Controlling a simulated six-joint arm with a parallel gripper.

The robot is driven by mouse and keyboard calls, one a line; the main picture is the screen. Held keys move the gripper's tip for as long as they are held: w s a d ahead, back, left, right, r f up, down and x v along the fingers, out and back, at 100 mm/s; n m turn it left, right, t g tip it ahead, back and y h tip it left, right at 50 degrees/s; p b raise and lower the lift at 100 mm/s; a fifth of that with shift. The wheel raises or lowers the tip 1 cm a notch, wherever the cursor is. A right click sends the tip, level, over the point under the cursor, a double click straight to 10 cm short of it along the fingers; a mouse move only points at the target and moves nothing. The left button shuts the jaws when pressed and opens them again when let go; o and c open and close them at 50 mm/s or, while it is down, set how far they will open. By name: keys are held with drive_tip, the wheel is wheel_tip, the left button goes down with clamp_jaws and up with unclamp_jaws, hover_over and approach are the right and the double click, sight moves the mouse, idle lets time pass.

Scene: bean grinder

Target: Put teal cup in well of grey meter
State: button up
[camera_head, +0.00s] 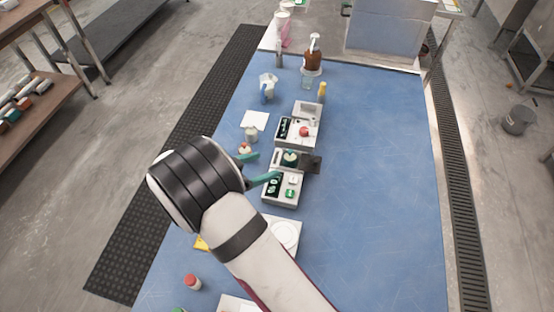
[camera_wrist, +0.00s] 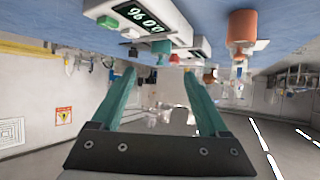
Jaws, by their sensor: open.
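The grey meter (camera_head: 283,201) stands on the blue mat with a dark display and a green button. It also shows upside down in the wrist view (camera_wrist: 97,10), its display lit. The teal cup (camera_head: 290,158) is at the meter's far end, where the well appears to be. Its depth in the well is hard to tell. A teal shape like it shows near the meter in the wrist view (camera_wrist: 163,46). Nothing is between the fingers (camera_wrist: 159,76).
A black plate-like part (camera_head: 311,164) juts from the meter's right. A second grey device (camera_head: 298,140) with a red knob stands behind. A small white jar (camera_head: 251,134) and white card (camera_head: 255,121) lie left. The mat's right side (camera_head: 385,190) is clear.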

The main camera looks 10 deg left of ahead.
drive_tip(key=s+d+r+m+g+h, duration=0.1)
drive_tip(key=s+d+r+g, duration=0.3)
drive_tip(key=d, duration=0.5)
drive_tip(key=s+d+r+g, duration=0.2)
drive_tip(key=d+r+g, duration=0.1)
drive_tip(key=d+r, duration=0.4)
drive_tip(key=s+d+r+g+y, duration=0.2)
drive_tip(key=s+d+g+y, duration=0.2)
drive_tip(key=s+d, duration=0.6)
drive_tip(key=s+a+n+y, duration=0.2)
drive_tip(key=s+a+y, duration=0.3)
drive_tip(key=s, duration=0.4)
drive_tip(key=shift+s+r+t+y, duration=0.3)
drive_tip(key=shift+s, duration=0.05)
